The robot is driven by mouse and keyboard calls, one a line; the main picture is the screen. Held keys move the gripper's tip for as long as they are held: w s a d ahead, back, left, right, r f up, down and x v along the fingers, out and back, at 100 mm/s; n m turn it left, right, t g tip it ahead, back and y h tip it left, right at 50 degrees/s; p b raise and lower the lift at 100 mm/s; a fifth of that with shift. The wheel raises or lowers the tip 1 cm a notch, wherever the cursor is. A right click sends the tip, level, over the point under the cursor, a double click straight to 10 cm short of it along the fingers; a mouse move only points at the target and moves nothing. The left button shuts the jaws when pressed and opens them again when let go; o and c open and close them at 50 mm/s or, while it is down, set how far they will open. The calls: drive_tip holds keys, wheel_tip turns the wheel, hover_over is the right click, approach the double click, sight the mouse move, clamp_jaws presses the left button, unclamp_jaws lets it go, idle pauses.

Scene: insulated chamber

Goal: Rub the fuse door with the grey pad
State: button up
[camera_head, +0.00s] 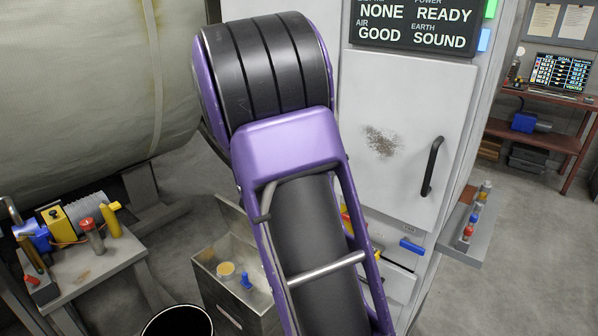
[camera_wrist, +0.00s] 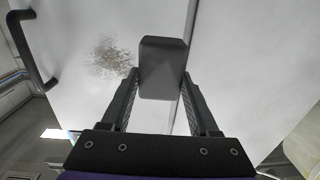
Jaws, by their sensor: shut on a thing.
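The fuse door (camera_head: 400,120) is a pale grey-white panel with a dark upright handle (camera_head: 432,166) at its right side. A brown-grey speckled smudge (camera_head: 381,141) marks its middle left. In the wrist view my gripper (camera_wrist: 161,84) is shut on the grey pad (camera_wrist: 163,66), a dark block between its two fingers. The pad is before the door's edge seam, a short way right of the smudge (camera_wrist: 112,58) there. I cannot tell if the pad touches the surface. The handle (camera_wrist: 32,48) shows at far left. In the head view my purple arm hides gripper and pad.
A status board (camera_head: 415,22) hangs above the door. A side shelf (camera_head: 466,236) with small coloured items juts out at the right. A metal bin (camera_head: 236,290), a black bucket (camera_head: 178,322) and a cluttered bench (camera_head: 85,270) stand lower left. Open floor lies at right.

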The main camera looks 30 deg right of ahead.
sight(356, 141)
drive_tip(key=shift+s+d+r+m+g, duration=0.3)
drive_tip(key=shift+s+d+r+g, duration=0.1)
drive_tip(key=shift+s+r, duration=0.1)
drive_tip(key=shift+b+x, duration=0.45)
drive_tip(key=shift+x, duration=2.45)
drive_tip(key=shift+x, duration=0.95)
drive_tip(key=shift+r, duration=0.1)
